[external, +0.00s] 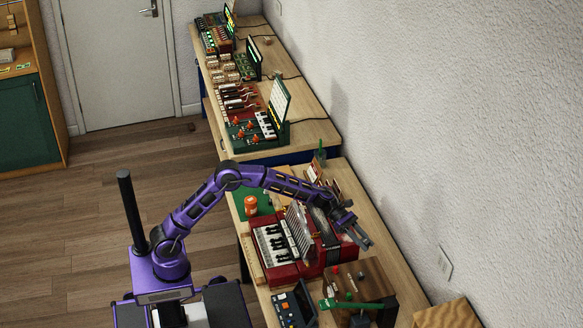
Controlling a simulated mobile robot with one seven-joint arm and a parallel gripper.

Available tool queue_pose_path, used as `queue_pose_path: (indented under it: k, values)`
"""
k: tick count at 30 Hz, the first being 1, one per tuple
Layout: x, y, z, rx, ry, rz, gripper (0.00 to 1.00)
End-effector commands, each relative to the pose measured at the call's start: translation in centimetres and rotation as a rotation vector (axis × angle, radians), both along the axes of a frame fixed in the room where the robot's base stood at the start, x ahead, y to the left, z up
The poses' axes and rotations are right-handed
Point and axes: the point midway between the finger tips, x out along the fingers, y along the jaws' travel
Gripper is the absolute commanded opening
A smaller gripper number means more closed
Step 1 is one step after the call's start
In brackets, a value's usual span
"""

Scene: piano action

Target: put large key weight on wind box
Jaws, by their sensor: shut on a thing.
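My gripper (364,241) is at the end of my purple arm, above the right side of a red keyboard instrument (284,272). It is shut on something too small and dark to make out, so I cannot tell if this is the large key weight. A brown wooden box (376,276) with small red and light pieces on it stands just in front of the gripper, to the right of the red instrument. I cannot tell for sure which of these is the wind box.
An orange jar (251,205) stands on a green mat behind the keyboard. A dark device with buttons (294,307) and a green bar (351,304) lie at the front. A second table (302,130) farther back holds more keyboards and parts. The wall runs along the right.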

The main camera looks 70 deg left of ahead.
Motion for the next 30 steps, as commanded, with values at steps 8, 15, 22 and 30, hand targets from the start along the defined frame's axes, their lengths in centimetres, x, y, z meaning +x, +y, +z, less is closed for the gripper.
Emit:
queue_pose_path:
  k: [8,15,22,30]
  values:
    - [-3.1,-7.3,0.1,0.003,-0.001,-0.097,0.0]
    - [-3.6,-8.3,-2.7,0.003,0.003,-0.11,0.0]
    - [-3.6,-8.3,-6.1,0.002,0.004,-0.109,0.0]
    - [-3.5,-8.2,-10.8,0.001,0.003,-0.108,0.0]
